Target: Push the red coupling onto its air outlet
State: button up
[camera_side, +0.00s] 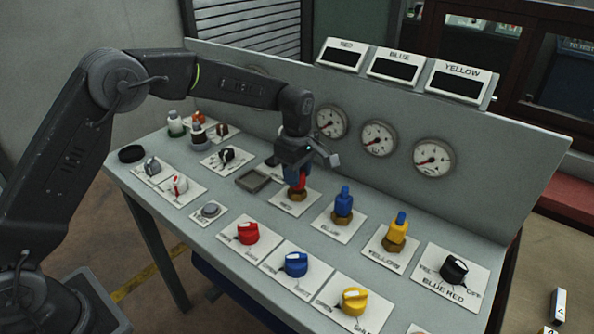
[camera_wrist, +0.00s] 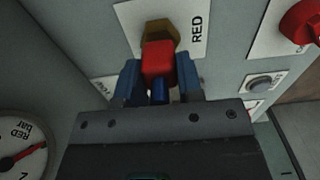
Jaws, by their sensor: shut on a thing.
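The red coupling (camera_wrist: 158,62) is between the blue fingers of my gripper (camera_wrist: 158,82) in the wrist view, with a blue stub behind it. In the side view my gripper (camera_side: 298,172) points down and is shut on the red coupling (camera_side: 300,184), which is partly hidden by the fingers. The coupling is in line with the brass air outlet (camera_side: 297,195) on the plate marked RED. The outlet also shows in the wrist view (camera_wrist: 160,30). The coupling looks upright and appears to meet the outlet; I cannot tell how deeply it is seated.
The blue (camera_side: 343,201) and yellow (camera_side: 397,229) outlets stand to the right. Red (camera_side: 247,233), blue (camera_side: 295,264) and yellow (camera_side: 353,301) knobs are in front. A shallow grey tray (camera_side: 253,181) lies left of the gripper. A panel with gauges (camera_side: 378,138) rises behind.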

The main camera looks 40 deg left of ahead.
jog(key=shift+f, duration=0.4)
jog(key=o, duration=1)
jog(key=shift+c, duration=0.2)
jog(key=shift+r, duration=0.1)
notch_tip(320, 180, up, 13)
jog(key=shift+f, duration=0.1)
jog(key=shift+r, duration=0.45)
